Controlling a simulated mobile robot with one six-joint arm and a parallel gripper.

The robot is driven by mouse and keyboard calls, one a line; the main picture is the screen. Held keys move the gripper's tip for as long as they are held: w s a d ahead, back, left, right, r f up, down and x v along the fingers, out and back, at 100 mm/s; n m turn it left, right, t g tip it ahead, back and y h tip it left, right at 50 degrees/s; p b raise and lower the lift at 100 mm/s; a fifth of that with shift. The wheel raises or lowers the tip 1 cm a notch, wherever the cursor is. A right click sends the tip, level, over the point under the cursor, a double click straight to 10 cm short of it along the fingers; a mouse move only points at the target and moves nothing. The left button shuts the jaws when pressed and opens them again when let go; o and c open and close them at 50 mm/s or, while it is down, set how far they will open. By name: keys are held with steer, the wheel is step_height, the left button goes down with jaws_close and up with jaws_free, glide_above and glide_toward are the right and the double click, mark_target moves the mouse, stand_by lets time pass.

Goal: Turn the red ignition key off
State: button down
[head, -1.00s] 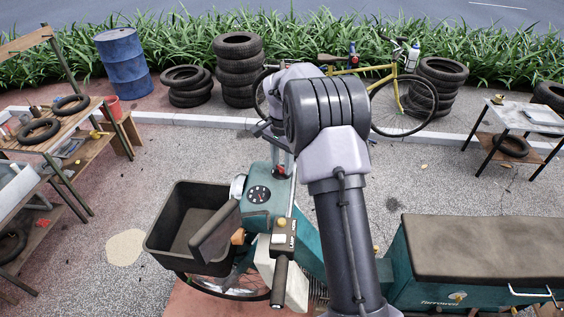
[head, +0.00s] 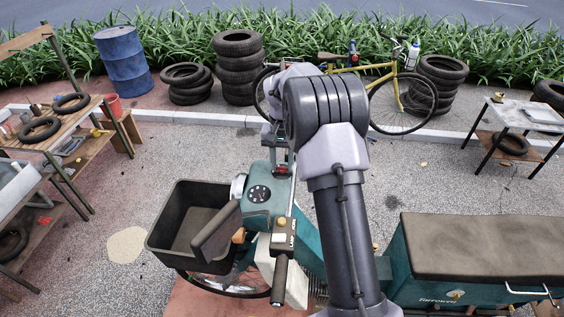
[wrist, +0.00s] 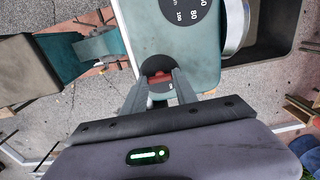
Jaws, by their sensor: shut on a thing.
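The red ignition key (head: 282,171) sits on the teal dash panel beside the round dark gauge (head: 258,194). In the wrist view the red key (wrist: 160,82) shows between the two grey fingers, over a dark round spot on the teal panel (wrist: 200,70). My gripper (wrist: 160,88) is shut on the key and comes from above. In the head view my gripper (head: 282,163) is partly hidden by my wrist. The exact angle of the key is hard to tell.
A handlebar with a black grip (head: 280,280) lies just in front of the panel. A dark open basket (head: 160,232) is at the left and a brown seat (head: 490,246) at the right. A work table (head: 60,125) stands farther left, and a yellow bicycle (head: 380,80) behind.

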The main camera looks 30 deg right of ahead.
stand_by(0.4)
steer(key=c, duration=1)
jaws_free()
steer(key=shift+o, duration=0.2)
step_height(320, 180, up, 17)
steer(key=shift+r+p, duration=0.2)
steer(key=shift+p, duration=0.25)
